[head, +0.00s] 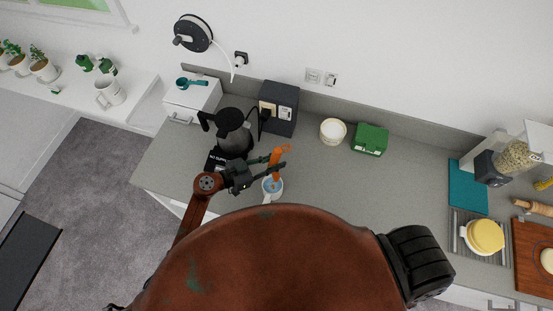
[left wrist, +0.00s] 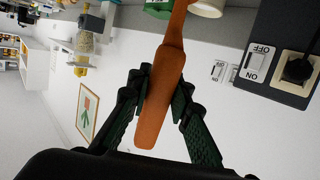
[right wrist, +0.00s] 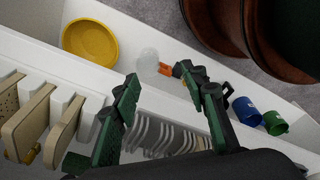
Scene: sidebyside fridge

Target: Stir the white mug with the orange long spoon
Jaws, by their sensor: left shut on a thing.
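In the left wrist view the fingers of my left gripper (left wrist: 162,90) are closed on the spoon's handle (left wrist: 160,98). My right gripper (right wrist: 160,82) is open and empty in the right wrist view, and out of sight in the head view.
A cream canister (head: 333,131) and green box (head: 370,139) stand at the back. The counter right of the mug is clear. A yellow bowl (right wrist: 90,42) lies near my right gripper.

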